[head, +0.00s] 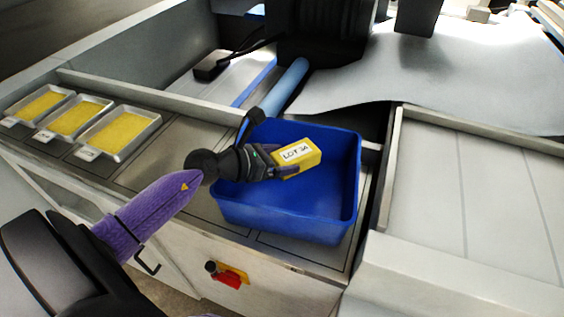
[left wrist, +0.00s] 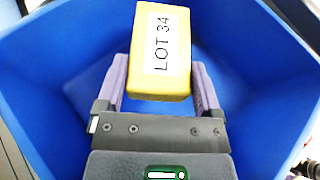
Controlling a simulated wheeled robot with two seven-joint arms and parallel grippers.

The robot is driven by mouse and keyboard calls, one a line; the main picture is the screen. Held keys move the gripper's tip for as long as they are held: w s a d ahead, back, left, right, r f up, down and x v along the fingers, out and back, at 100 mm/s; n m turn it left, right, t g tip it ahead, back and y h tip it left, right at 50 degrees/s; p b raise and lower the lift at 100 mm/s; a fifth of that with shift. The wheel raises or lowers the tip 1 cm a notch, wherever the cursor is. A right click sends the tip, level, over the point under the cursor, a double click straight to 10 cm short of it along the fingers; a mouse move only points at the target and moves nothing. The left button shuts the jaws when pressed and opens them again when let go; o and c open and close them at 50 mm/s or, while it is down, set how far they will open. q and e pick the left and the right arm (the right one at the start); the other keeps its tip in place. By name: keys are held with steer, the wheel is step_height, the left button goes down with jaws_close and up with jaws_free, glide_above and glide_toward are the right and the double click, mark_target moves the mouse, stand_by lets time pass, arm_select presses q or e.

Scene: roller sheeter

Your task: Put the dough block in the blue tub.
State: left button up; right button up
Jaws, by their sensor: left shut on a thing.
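The dough block (head: 297,157) is a yellow block with a white label reading LOT 34. My left gripper (head: 284,163) is shut on it and holds it over the opening of the blue tub (head: 285,223). The tub is an open box on the counter. In the left wrist view the block (left wrist: 160,82) sits between the two fingers of my left gripper (left wrist: 160,85), with the blue walls of the tub (left wrist: 60,85) around and below it. My right gripper is not in view.
Several metal trays of yellow grain-like stuff (head: 121,132) stand at the left of the counter. A roller (head: 285,88) and a grey sheet (head: 430,70) lie behind the tub. A ledge (head: 388,165) runs along its right. A red switch (head: 228,277) is on the front panel.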

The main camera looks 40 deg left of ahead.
arm_select(q)
steer(key=shift+r, duration=0.1)
steer(key=shift+f+b, duration=0.5)
steer(key=shift+f, duration=0.1)
steer(key=o, duration=1.3)
steer(key=shift+c, duration=0.2)
steer(key=shift+r+p, duration=0.35)
steer(key=shift+r, duration=0.05)
steer(key=shift+s+r+p, duration=0.15)
steer(key=shift+r+p, duration=0.25)
steer(key=shift+r, duration=0.1)
steer(key=v, duration=1.1)
steer(key=shift+s+a, duration=0.15)
steer(key=shift+s, duration=0.2)
steer(key=shift+f, duration=0.1)
